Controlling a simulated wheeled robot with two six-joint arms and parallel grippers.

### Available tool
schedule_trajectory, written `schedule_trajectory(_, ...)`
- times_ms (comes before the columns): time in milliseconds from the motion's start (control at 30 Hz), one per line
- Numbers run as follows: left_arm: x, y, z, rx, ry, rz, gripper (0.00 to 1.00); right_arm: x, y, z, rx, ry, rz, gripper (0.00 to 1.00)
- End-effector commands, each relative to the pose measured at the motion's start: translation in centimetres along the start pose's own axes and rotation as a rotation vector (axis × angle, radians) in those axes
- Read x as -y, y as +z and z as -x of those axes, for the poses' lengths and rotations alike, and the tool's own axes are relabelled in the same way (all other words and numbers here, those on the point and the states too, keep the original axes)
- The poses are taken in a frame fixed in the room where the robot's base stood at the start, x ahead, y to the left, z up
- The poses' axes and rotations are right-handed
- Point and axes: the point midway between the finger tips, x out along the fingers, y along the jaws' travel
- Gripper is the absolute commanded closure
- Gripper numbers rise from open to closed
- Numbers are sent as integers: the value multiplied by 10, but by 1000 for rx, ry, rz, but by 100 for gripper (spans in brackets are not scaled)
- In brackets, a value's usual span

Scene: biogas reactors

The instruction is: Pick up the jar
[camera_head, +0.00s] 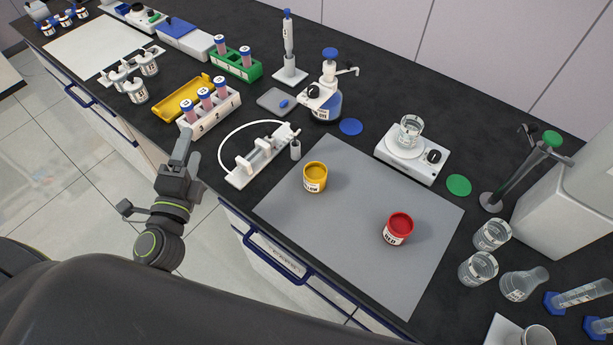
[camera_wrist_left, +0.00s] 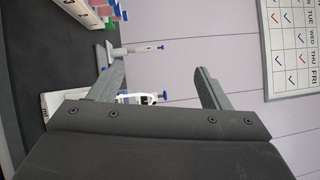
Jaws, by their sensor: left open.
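A yellow jar (camera_head: 315,178) with a white label stands upright on the grey mat (camera_head: 345,240). A red jar (camera_head: 398,229) with a white label stands on the same mat, to the right and nearer. My left gripper (camera_head: 182,150) is at the bench's front edge, left of the mat and well apart from both jars. In the left wrist view my left gripper (camera_wrist_left: 163,85) is open with nothing between its fingers, and neither coloured jar shows there. My right gripper is out of view.
A white clamp-like device with a tube (camera_head: 262,155) stands between my left gripper and the mat. A white tube rack (camera_head: 209,112) and a yellow tray (camera_head: 188,97) are behind the gripper. A scale with a beaker (camera_head: 411,155) stands behind the mat; glassware (camera_head: 478,268) is at right.

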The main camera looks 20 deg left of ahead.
Motion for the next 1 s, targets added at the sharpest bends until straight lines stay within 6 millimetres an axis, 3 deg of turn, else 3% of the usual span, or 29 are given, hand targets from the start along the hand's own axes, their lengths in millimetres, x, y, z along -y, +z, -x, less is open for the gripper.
schedule_trajectory(100, 23, -34, 0, -185, -126, -276, 29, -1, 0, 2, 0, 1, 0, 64)
schedule_trajectory(200, 28, -65, 6, -346, -215, -517, 29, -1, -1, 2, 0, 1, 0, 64)
schedule_trajectory(400, 7, -114, 30, -671, -338, -977, 29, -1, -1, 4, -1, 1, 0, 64)
schedule_trajectory(700, -40, -130, 59, -984, -380, -1370, 29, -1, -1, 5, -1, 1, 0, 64)
schedule_trajectory(867, -49, -134, 58, -1020, -379, -1411, 29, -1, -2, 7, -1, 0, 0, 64)
schedule_trajectory(1000, -53, -149, 48, -1019, -380, -1407, 29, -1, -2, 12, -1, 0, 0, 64)
